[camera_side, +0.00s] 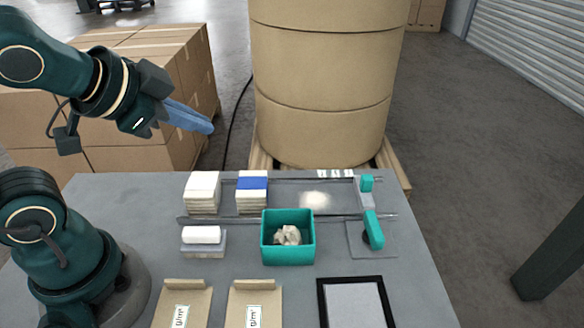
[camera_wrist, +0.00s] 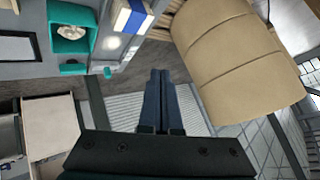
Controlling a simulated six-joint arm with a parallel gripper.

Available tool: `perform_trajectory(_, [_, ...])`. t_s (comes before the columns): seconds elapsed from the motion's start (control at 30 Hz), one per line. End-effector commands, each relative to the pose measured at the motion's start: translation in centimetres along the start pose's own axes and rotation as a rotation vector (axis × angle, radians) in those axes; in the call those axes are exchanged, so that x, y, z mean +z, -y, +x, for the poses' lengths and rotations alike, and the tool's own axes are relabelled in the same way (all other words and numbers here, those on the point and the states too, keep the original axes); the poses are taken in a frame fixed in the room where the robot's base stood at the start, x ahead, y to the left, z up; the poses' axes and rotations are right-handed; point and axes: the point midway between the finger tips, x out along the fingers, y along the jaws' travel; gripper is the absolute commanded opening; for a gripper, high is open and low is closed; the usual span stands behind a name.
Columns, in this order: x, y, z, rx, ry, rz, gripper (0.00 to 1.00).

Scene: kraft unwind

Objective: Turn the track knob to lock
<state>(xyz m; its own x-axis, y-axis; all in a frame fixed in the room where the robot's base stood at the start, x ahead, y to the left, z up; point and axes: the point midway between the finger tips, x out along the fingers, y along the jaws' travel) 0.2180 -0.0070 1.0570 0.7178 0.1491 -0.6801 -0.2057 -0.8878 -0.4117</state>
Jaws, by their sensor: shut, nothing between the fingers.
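A teal lever-like part (camera_side: 373,229) sits over a flat plate with a dark round spot at the right end of the metal rails (camera_side: 280,217). A smaller teal block (camera_side: 366,183) stands on a grey slide just behind it. I cannot tell for certain which of these is the track knob, or whether it is locked. Two small teal pieces (camera_wrist: 73,69) also show in the wrist view. My gripper (camera_side: 209,128) is shut and empty, high above the table's back left, well away from the rails. Its blue fingers (camera_wrist: 160,73) lie together in the wrist view.
A teal bin (camera_side: 288,258) holds crumpled paper. A white stack (camera_side: 202,192) and a blue-banded stack (camera_side: 252,191) stand behind it. Kraft packets (camera_side: 181,310) and a black-framed panel (camera_side: 354,302) lie in front. Large kraft rolls (camera_side: 322,80) stand behind the table.

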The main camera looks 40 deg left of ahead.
Motion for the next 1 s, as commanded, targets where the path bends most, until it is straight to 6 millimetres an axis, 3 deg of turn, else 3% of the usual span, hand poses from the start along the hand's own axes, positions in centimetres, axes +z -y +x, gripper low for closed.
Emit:
perform_trajectory(0.07, [-2.2, 0.9, 1.5, -0.06, -0.093, 0.266, 0.0])
perform_trajectory(0.17, [-4.9, 0.0, 3.0, -0.085, -0.223, 0.614, 0.0])
perform_trajectory(0.3, [-7.0, -4.9, 4.8, -0.009, -0.431, 1.091, 0.0])
perform_trajectory(0.43, [-5.9, -10.7, 5.6, 0.151, -0.609, 1.416, 0.0])
perform_trajectory(0.5, [-4.7, -12.8, 5.8, 0.233, -0.665, 1.512, 0.0])
perform_trajectory(0.6, [-3.3, -14.4, 6.3, 0.312, -0.68, 1.567, 0.0])
perform_trajectory(1.0, [-2.6, -16.1, 7.8, 0.363, -0.668, 1.569, 0.0])
